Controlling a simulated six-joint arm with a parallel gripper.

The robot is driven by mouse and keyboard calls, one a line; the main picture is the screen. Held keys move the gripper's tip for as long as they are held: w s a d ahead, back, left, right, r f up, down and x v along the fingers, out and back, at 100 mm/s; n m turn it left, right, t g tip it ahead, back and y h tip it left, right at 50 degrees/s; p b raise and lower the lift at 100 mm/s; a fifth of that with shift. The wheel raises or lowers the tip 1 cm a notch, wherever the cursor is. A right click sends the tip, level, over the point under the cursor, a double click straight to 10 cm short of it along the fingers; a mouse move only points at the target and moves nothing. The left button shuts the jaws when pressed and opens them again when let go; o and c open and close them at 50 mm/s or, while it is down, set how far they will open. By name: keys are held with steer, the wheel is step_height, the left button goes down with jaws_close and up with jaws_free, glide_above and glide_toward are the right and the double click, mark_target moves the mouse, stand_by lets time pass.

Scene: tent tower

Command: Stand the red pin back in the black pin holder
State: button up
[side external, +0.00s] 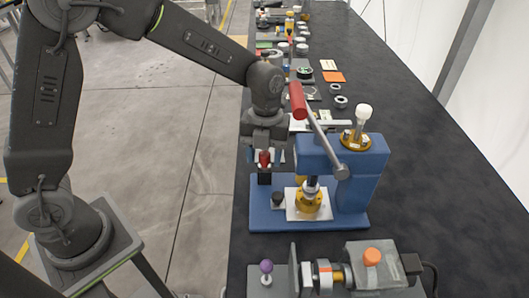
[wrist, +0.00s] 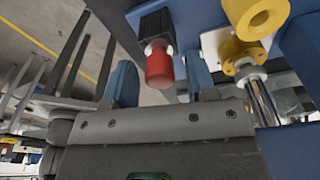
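The red pin (side external: 264,159) stands upright in the black pin holder (side external: 264,178), at the left edge of the blue press base. My gripper (side external: 265,156) is above it, pointing down, with one blue finger on each side of the pin's red top. In the wrist view the red pin (wrist: 160,68) shows between the two fingers of my gripper (wrist: 161,82), with a visible gap on both sides. The black holder (wrist: 157,25) is beyond it. The fingers are open and hold nothing. The pin's lower end is hidden inside the holder.
The blue press (side external: 345,180) stands just right, with a red-handled lever (side external: 297,100) rising near my wrist and a yellow fixture (side external: 308,203) under it. Several small parts line the table behind.

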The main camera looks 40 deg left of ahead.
steer(key=shift+o, duration=0.4)
step_height(320, 180, up, 14)
steer(key=w, duration=0.1)
steer(key=shift+w+a, duration=0.2)
steer(key=shift+a, duration=0.25)
steer(key=shift+f, duration=0.1)
steer(key=s+a+n+t, duration=0.3)
steer(key=s+n, duration=0.7)
steer(key=n, duration=0.4)
steer(key=s+a+n+t, duration=0.3)
steer(key=s+a+n, duration=0.2)
steer(key=s+n, duration=0.5)
steer(key=n, duration=0.5)
steer(key=shift+a+r+t+y, duration=0.2)
steer(key=shift+r+t+y, duration=0.05)
steer(key=shift+t+y, duration=0.15)
steer(key=shift+c, duration=0.5)
